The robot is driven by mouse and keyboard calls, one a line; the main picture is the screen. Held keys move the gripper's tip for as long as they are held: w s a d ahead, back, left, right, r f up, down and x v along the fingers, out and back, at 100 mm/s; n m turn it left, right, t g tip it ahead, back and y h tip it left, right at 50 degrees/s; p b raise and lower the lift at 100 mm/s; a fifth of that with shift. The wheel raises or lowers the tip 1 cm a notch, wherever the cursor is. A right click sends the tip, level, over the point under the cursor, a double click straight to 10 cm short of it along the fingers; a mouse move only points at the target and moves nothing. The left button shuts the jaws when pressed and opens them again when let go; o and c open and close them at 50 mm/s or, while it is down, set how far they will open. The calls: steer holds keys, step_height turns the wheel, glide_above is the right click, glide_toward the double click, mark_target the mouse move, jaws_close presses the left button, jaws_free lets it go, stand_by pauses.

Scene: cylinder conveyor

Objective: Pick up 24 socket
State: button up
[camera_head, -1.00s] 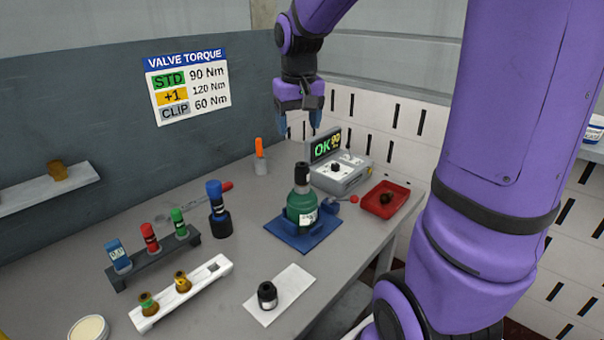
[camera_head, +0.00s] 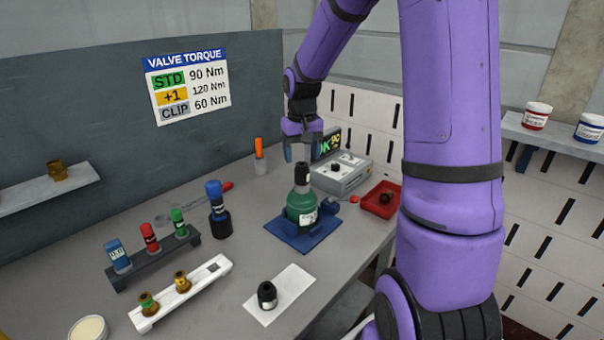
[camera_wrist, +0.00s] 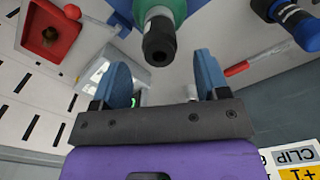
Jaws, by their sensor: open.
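A black socket (camera_head: 302,172) stands upright on top of a green cylinder (camera_head: 301,208) held on a blue base (camera_head: 288,236). Any number on the socket is too small to read. My gripper (camera_head: 303,152) is open, pointing down, with its fingertips just above the socket in the head view. In the wrist view the black socket (camera_wrist: 159,42) hangs from the green cylinder (camera_wrist: 160,8) between and beyond the two blue fingers (camera_wrist: 163,77), not gripped. Another short black piece (camera_head: 267,294) stands on a white sheet (camera_head: 293,290).
A grey box with a display (camera_head: 340,178) is close behind the cylinder. A red tray (camera_head: 381,200) is at right. A tall blue-topped tool (camera_head: 216,210), a dark rack (camera_head: 155,262) and a white rack (camera_head: 180,292) stand at left.

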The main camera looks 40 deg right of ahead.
mark_target(302, 168)
steer(key=shift+w+d+f, duration=0.15)
steer(key=shift+f, duration=2.45)
steer(key=c, duration=1.1)
steer(key=shift+r, duration=0.15)
